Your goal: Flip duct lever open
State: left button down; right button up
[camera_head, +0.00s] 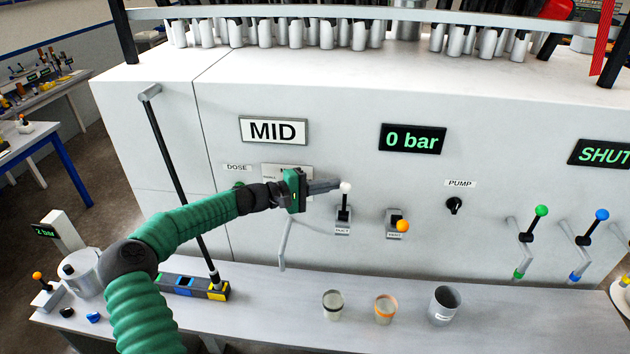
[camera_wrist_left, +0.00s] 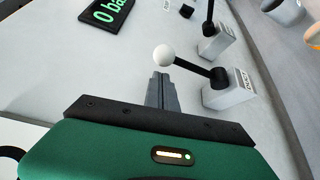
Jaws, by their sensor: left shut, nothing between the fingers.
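The duct lever (camera_head: 344,205) is a black stick with a white ball knob on a small grey base labelled DUCT, on the machine's front panel. In the head view its stick stands up. It also shows in the left wrist view (camera_wrist_left: 192,67), with the white ball just beyond my fingertips. My left gripper (camera_head: 338,184) is shut and empty, its tips at or very close to the white ball; I cannot tell if they touch. It also shows in the left wrist view (camera_wrist_left: 160,80). My right gripper is not in view.
To the right is a lever with an orange knob (camera_head: 402,225), then the pump knob (camera_head: 454,205) and green (camera_head: 541,211) and blue (camera_head: 602,215) levers. Several cups stand on the ledge (camera_head: 500,320) below. A bent grey handle (camera_head: 284,245) hangs under my left gripper.

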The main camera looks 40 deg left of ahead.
pick_arm(q)
jog(key=shift+w+d, duration=0.45)
jog(key=s+d+f+m+t+h+b, duration=0.3)
jog(key=s+m+b, duration=0.4)
jog(key=b, duration=3)
jog(key=shift+s+d+f+m+h, duration=0.2)
jog(key=shift+d+m+h, duration=0.8)
jog(key=shift+m, duration=1.5)
jog(key=shift+s+a, duration=0.1)
